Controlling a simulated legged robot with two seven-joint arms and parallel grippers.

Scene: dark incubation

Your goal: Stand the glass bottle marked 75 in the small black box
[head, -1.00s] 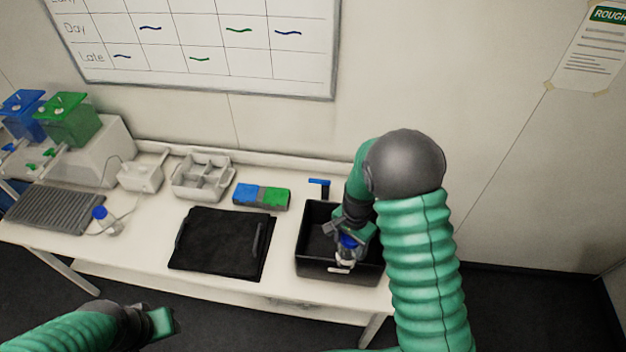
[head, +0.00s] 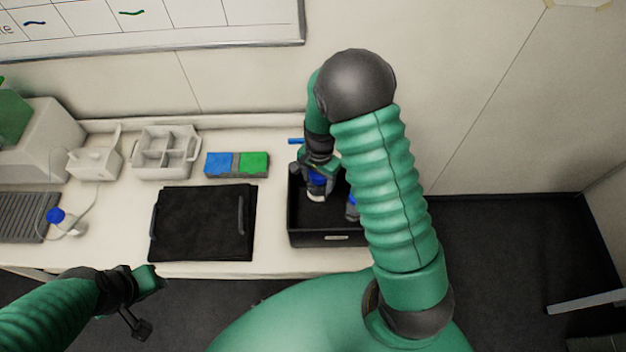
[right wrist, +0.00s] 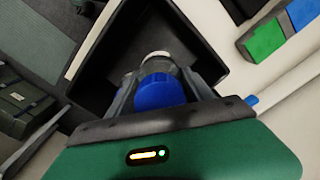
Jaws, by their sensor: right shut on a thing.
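The small black box (head: 298,238) stands at the right end of the bench, with a pale label on its front. My right gripper (head: 317,186) is inside its outline, near the back left, shut on a clear bottle with a blue cap (head: 317,179). In the right wrist view the blue cap (right wrist: 160,92) sits between the fingers over the dark box (right wrist: 115,65). I cannot read a number on it or tell if it touches the floor. A second blue-capped thing (head: 352,209) is partly hidden by my right arm. My left gripper (head: 150,280) is in front of the bench.
A black tray with handles (head: 203,222) lies left of the box. Behind are blue and green blocks (head: 237,164) and a white divided caddy (head: 166,153). Another blue-capped bottle (head: 62,220) stands at the far left, beside a grey ribbed mat (head: 25,217).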

